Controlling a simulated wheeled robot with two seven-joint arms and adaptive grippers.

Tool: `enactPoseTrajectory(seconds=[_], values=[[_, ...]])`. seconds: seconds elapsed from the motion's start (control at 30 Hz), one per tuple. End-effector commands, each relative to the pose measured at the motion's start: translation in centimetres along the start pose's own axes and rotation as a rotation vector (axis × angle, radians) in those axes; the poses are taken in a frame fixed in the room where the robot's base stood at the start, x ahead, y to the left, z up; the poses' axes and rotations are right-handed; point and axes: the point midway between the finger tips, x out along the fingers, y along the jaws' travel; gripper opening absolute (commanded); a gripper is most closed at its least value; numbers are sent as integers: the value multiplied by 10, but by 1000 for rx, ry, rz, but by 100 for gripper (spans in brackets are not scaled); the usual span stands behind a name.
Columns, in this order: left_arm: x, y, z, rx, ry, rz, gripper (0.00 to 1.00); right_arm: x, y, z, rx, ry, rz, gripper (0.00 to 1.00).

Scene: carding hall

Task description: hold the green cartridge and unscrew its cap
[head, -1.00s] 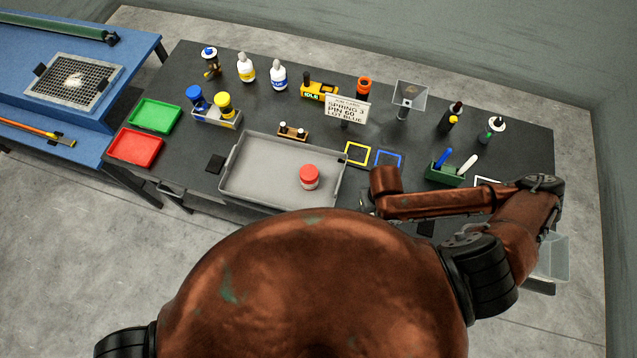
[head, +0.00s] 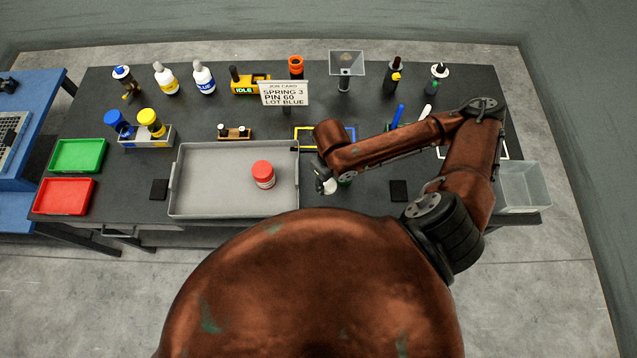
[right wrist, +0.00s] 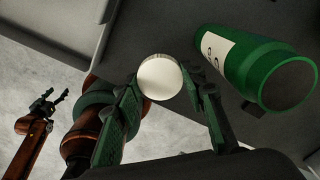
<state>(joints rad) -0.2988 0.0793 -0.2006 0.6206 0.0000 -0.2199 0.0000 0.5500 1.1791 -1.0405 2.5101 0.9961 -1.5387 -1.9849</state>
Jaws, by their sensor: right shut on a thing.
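The green cartridge (right wrist: 245,60) has a white label and shows at the right of the right wrist view, beside my right gripper and apart from its fingers. I cannot tell whether it stands or lies. In the head view only a bit of green (head: 345,179) shows beside the gripper. My right gripper (head: 326,185) is low over the bench, just right of the grey tray. In the right wrist view its fingers are shut on a round white cap (right wrist: 160,77). My left gripper (right wrist: 52,102) shows open and empty at the left of the right wrist view.
The grey tray (head: 190,208) holds a red-lidded jar (head: 263,176). Green (head: 78,155) and red (head: 64,195) trays lie at left. Bottles and a job card (head: 285,94) line the back. A clear bin (head: 523,185) is at the right end. A dark pad (head: 398,190) lies at the front.

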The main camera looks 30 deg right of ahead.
Motion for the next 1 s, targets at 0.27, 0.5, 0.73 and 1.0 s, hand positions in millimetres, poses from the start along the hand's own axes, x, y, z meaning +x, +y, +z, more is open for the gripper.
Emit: enactPoseTrajectory(seconds=[0.27, 0.5, 0.73, 1.0], values=[[29, 2, 8, 0, -8, 1, 57, 37, -11, 34, 5, 3, 1, 9], [28, 2, 8, 0, -8, 1, 57, 57, -16, 52, 2, 0, 1, 9], [27, 1, 7, -1, -7, 1, 57, 77, -18, 56, 2, 4, 2, 9], [26, 1, 6, -1, -5, 1, 57, 95, -19, 57, 0, 0, 0, 9]])
